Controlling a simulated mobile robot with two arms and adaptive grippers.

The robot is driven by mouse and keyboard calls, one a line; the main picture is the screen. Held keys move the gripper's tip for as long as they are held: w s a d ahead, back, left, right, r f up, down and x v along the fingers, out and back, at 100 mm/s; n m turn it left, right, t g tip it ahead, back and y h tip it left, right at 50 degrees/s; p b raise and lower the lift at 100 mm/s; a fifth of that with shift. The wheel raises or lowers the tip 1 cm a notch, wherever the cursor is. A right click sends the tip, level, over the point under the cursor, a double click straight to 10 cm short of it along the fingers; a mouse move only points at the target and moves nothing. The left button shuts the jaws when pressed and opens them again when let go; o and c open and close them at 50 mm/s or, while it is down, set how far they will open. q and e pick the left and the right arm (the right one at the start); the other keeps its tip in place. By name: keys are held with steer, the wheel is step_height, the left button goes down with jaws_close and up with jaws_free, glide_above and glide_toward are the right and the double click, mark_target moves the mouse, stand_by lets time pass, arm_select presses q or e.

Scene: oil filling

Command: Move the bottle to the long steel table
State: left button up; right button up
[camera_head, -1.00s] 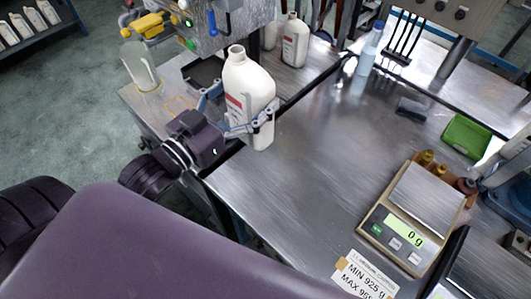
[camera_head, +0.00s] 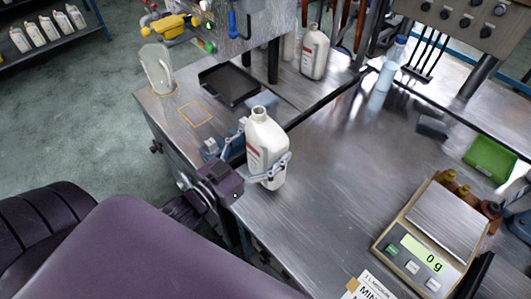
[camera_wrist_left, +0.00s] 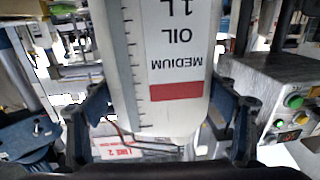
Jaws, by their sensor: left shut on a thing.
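The white oil bottle (camera_head: 265,145) is upright at the left edge of the long steel table (camera_head: 330,185). My left gripper (camera_head: 266,168) comes in from the left and is shut around the lower half of the bottle. Whether the bottle's base touches the table top cannot be told. In the left wrist view the bottle (camera_wrist_left: 160,60) fills the middle, with its "MEDIUM OIL 1L" label upside down, between the blue fingers of the gripper (camera_wrist_left: 165,115). My right gripper is not in view.
A scale (camera_head: 412,255) reading 0 g stands at the right front. A green tray (camera_head: 490,158) and a clear blue bottle (camera_head: 391,62) are farther back. The middle of the steel table is clear.

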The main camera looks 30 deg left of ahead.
mark_target(258, 161)
arm_select(q)
steer(key=shift+f, duration=1.8)
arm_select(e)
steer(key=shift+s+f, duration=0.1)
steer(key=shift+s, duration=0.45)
arm_select(q)
steer(key=shift+f, duration=0.2)
steer(key=o, duration=1.1)
steer(key=shift+r, duration=0.1)
steer(key=shift+r, duration=0.1)
steer(key=shift+s, duration=0.2)
steer(key=b+v, duration=0.2)
steer(key=v, duration=0.9)
steer(key=shift+s+a, duration=0.15)
steer(key=shift+s, duration=0.1)
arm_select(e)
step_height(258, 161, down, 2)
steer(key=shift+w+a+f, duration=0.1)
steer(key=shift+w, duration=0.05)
